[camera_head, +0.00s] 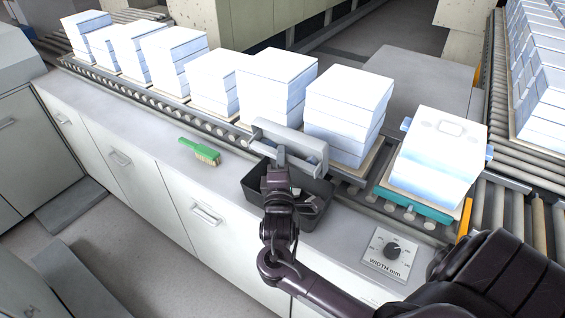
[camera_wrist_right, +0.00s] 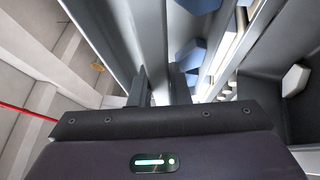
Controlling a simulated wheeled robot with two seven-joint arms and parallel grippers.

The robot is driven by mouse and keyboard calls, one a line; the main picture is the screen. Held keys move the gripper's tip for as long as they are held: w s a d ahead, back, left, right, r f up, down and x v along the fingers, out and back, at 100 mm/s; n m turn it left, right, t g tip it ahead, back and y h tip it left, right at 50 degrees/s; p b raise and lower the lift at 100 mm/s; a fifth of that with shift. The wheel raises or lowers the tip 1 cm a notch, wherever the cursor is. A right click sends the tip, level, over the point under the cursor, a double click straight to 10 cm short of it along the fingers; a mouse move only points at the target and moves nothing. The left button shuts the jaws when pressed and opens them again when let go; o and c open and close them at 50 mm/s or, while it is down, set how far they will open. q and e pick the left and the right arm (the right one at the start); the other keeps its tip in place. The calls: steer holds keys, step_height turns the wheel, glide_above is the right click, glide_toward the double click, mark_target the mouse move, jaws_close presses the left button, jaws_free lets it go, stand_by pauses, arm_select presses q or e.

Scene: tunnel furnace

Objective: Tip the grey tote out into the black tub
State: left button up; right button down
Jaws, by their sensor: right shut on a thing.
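The grey tote (camera_head: 305,158) is up over the back of the black tub in the head view, tilted on its side. My right gripper (camera_head: 281,160) is shut on its wall. In the right wrist view my right gripper's fingers (camera_wrist_right: 164,88) pinch the tote's grey wall (camera_wrist_right: 143,40). Blue pieces (camera_wrist_right: 187,52) show beside that wall. The black tub (camera_head: 309,221) stands on the counter under my right wrist, and a few small pieces show in it. A pale piece (camera_wrist_right: 296,79) shows against a dark surface in the wrist view. My left gripper is out of view.
White stacks (camera_head: 277,85) stand along the roller conveyor just behind the tub. A green brush (camera_head: 200,150) lies on the counter to the left. A width dial (camera_head: 393,250) sits to the right. The counter between brush and tub is clear.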

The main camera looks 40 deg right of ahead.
steer(key=shift+s+a+r+n+t+h+p, duration=0.15)
steer(key=shift+a+r+n+t+h+p, duration=0.25)
steer(key=shift+n+t, duration=0.35)
steer(key=n+t+b, duration=0.1)
steer(key=f+n+t+b, duration=0.1)
steer(key=b, duration=0.1)
steer(key=shift+s+a+f+t, duration=0.1)
steer(key=shift+a+f+t, duration=0.15)
steer(key=shift+t, duration=0.1)
stand_by(1.0)
stand_by(1.3)
